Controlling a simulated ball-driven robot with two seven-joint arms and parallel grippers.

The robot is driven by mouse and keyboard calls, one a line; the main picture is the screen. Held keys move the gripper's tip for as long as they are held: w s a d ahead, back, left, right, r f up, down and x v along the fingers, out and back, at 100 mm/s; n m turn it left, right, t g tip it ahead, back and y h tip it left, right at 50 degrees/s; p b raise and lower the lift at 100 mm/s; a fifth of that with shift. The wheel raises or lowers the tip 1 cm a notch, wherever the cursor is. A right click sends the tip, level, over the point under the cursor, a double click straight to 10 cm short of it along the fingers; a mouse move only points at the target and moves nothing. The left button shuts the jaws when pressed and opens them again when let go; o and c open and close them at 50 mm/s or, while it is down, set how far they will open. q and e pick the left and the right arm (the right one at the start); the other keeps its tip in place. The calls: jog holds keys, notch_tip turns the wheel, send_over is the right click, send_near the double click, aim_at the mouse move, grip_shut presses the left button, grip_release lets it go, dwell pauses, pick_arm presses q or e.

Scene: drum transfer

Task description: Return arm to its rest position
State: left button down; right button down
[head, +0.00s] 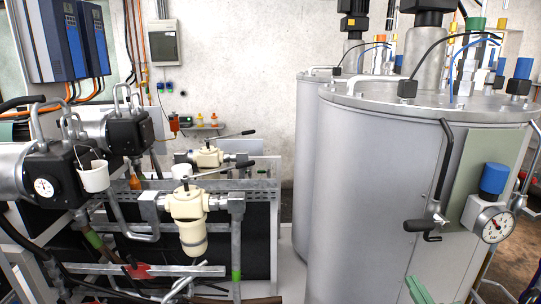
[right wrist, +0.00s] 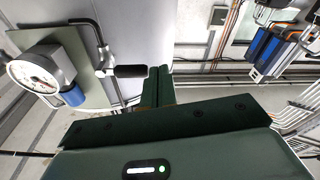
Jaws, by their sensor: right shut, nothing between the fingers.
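My right gripper (head: 419,291) shows only as a small green piece at the bottom edge of the head view, in front of the large grey drum (head: 375,190). In the right wrist view, the dark green fingers of my right gripper (right wrist: 157,84) are together with nothing between them. They are near the black grip of the drum's bent handle (right wrist: 130,71) in that picture; I cannot tell the distance in depth. The handle (head: 437,190) hangs on the drum's front in the head view. My left gripper is not in view.
A pressure gauge (head: 493,223) with a blue cap (head: 494,178) sticks out from the drum at right. A second drum (head: 309,140) stands behind. Pipework with a cream valve (head: 188,206) and a hanging white cup (head: 94,176) fills the left. A narrow floor gap (head: 291,265) separates both sides.

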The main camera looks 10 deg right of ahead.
jog(key=s+a+f+n+g+h, duration=0.2)
jog(key=s+a+f+n+g, duration=0.1)
jog(key=s+f+g, duration=0.4)
jog(key=s+a+f+n+g+h, duration=0.1)
jog(key=s+a+f+n+g, duration=0.1)
jog(key=s+a+f+g, duration=0.45)
jog(key=s+a+f+g+y+b, duration=0.1)
jog(key=s+f+b, duration=0.25)
jog(key=f, duration=0.95)
jog(key=s+f+y+b, duration=0.15)
jog(key=f+b, duration=0.25)
jog(key=f, duration=0.8)
jog(key=s+a+f+g+y+b, duration=0.1)
jog(key=s+f+b, duration=0.25)
jog(key=f, duration=0.95)
jog(key=s+f+m+g+b, duration=0.3)
jog(key=s+f+b, duration=0.5)
jog(key=s+f, duration=1)
notch_tip(320, 180, down, 3)
jog(key=shift+s+d+f+y, duration=0.15)
jog(key=shift+f+y, duration=0.05)
jog(key=shift+y, duration=0.25)
